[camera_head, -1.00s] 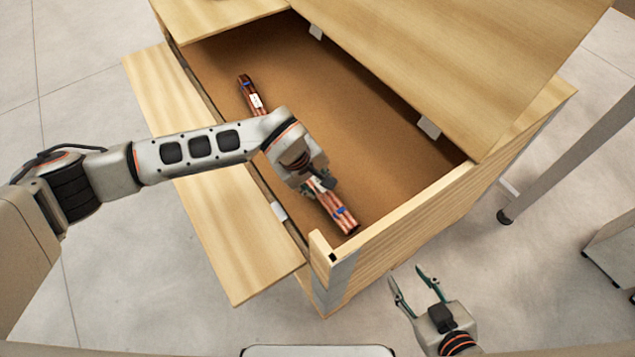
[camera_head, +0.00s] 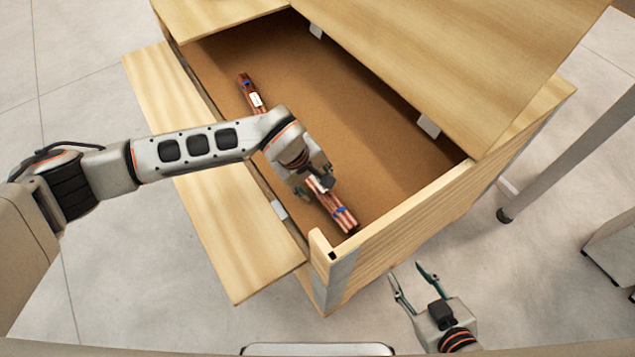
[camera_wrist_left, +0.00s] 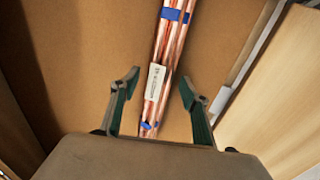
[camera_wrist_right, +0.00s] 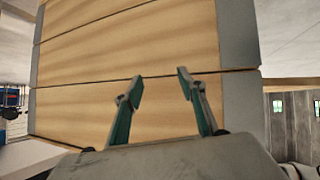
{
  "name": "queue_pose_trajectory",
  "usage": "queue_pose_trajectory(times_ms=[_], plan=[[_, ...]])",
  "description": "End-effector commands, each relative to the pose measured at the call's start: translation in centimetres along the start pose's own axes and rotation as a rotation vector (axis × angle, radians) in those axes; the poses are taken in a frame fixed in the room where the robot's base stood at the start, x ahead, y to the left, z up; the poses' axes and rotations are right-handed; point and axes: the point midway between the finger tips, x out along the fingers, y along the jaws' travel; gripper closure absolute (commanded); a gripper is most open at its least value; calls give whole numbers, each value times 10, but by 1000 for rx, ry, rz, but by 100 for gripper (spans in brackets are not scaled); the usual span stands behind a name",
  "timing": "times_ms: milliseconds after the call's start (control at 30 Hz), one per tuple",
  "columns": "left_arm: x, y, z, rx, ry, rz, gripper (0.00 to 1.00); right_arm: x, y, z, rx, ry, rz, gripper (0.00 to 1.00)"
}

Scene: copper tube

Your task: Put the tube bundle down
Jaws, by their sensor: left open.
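The copper tube bundle (camera_head: 342,213), bound with blue tape and bearing a white label, lies in the wooden crate along its left side. Its middle is hidden under my left arm in the head view. In the left wrist view the bundle (camera_wrist_left: 170,50) lies between the spread fingers of my left gripper (camera_wrist_left: 158,90), apart from both. My left gripper (camera_head: 315,190) is open just over the bundle's near half. My right gripper (camera_head: 411,278) is open and empty outside the crate, near its front right corner; it also shows in the right wrist view (camera_wrist_right: 160,85).
The wooden crate (camera_head: 420,215) has a brown floor, with open room right of the bundle. A lid panel (camera_head: 430,50) covers its far right part, and a flap (camera_head: 235,230) hangs out along the left. A grey table leg (camera_head: 570,155) stands at right.

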Motion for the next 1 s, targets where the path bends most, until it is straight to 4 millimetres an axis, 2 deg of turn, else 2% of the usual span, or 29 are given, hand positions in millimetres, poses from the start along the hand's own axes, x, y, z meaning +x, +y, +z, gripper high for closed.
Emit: queue_pose_trajectory(times_ms=[33, 200, 400, 500, 700, 1000], plan=[[-16, 5, -3, 4, 10, 8, 54, -1, 3, -8, -3, 11, 5, 60], [-53, 6, -4, 6, 14, 10, 54, -3, 7, -10, -8, 12, 12, 60], [-90, 4, -3, 4, 11, 8, 54, -7, 10, 0, -7, -13, 20, 60], [-102, 3, -2, 3, 8, 6, 54, -7, 11, 2, -4, -19, 23, 60], [-114, 2, -1, 2, 5, 4, 54, -6, 8, 6, 5, -27, 23, 60], [-114, 2, -1, 1, 3, 3, 54, -8, 5, 10, 8, -35, 19, 60]])
